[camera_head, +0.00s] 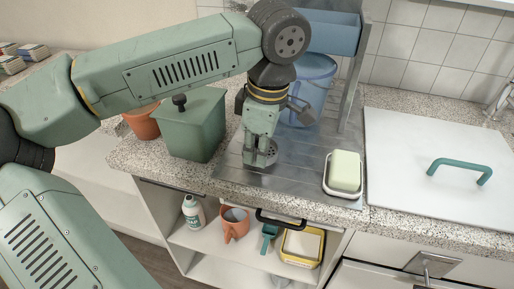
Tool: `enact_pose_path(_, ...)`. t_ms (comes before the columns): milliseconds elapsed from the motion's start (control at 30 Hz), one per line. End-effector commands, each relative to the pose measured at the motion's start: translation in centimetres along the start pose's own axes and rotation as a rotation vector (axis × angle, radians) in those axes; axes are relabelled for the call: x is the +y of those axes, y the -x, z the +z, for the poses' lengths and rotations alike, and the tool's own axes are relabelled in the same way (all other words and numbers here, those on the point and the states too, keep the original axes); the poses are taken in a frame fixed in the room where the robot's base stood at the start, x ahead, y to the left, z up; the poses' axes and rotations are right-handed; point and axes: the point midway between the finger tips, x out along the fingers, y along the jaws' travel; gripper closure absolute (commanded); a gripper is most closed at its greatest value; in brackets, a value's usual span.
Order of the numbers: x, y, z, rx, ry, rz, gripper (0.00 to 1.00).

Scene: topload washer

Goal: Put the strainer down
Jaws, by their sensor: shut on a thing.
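My gripper (258,150) points down over the grey metal drainboard (232,176) on the counter. It is shut on a small grey piece with holes, which looks like the strainer (271,153). The strainer is mostly hidden by the fingers and sits low, close to the metal surface. I cannot tell whether it touches the surface.
A green lidded bin (195,128) stands left of the gripper, with a terracotta pot (142,122) beyond it. A blue bucket (316,80) stands behind. A soap dish with a pale block (346,170) lies to the right, before a white lid with a green handle (440,150). Bare drainboard lies around the gripper.

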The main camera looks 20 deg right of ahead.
Motion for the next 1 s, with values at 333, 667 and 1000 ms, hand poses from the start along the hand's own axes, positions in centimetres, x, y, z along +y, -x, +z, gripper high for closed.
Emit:
enact_pose_path(333,0.02,-0.26,0.03,0.000,0.000,0.001,0.90)
enact_pose_path(667,0.02,-0.23,0.03,0.000,0.000,0.001,0.71)
enact_pose_path(1000,0.05,0.41,-0.05,0.001,0.000,0.002,0.71)
